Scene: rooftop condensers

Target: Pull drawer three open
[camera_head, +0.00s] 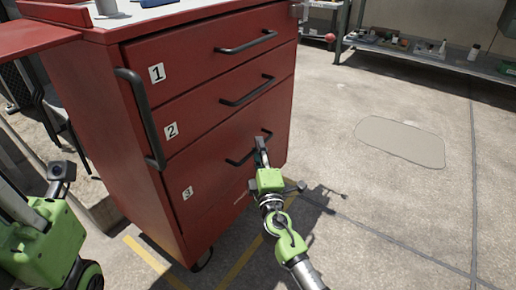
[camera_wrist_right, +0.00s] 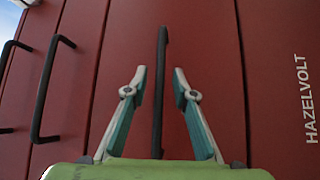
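Drawer three (camera_head: 215,185) is the lowest and tallest of three red drawers in the cabinet, labelled 3, and its front looks flush and shut. Its black bar handle (camera_head: 240,160) is near the drawer's top edge. My right gripper (camera_head: 262,146) is at the handle's right part. In the right wrist view, the handle (camera_wrist_right: 161,110) runs upright between the two fingers of my right gripper (camera_wrist_right: 160,75). The fingers are apart, with a gap on each side of the bar. Green parts of my left arm show at the left edge, but its fingers do not show.
Drawer one (camera_head: 190,60) and drawer two (camera_head: 195,112) above look shut. A black side handle (camera_head: 142,115) is on the cabinet's left corner. A caster (camera_head: 202,259) shows below. The concrete floor (camera_head: 390,200) to the right is clear; a shelf (camera_head: 440,58) stands behind.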

